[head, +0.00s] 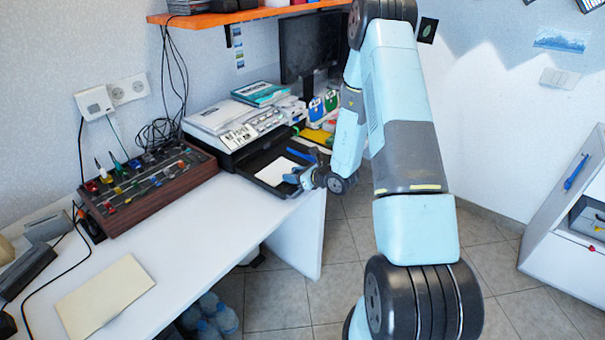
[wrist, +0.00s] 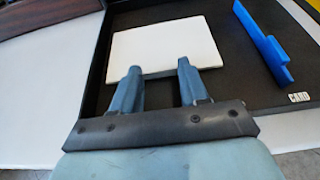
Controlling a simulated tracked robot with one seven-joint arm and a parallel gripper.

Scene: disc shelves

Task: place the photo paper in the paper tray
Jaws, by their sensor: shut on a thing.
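The photo paper (head: 275,171) is a small white rectangle over the black paper tray (head: 252,158) at the front of the printer. In the wrist view the photo paper (wrist: 165,46) lies flat within the outline of the paper tray (wrist: 232,92), towards its left side. My gripper (head: 293,178) is at the near edge of the paper. In the wrist view my gripper (wrist: 158,70) has its two blue fingertips at that edge, shut on the paper. I cannot tell whether the paper touches the tray floor.
A blue guide (wrist: 262,45) stands in the tray to the right of the paper. The printer (head: 232,122) is behind the tray.

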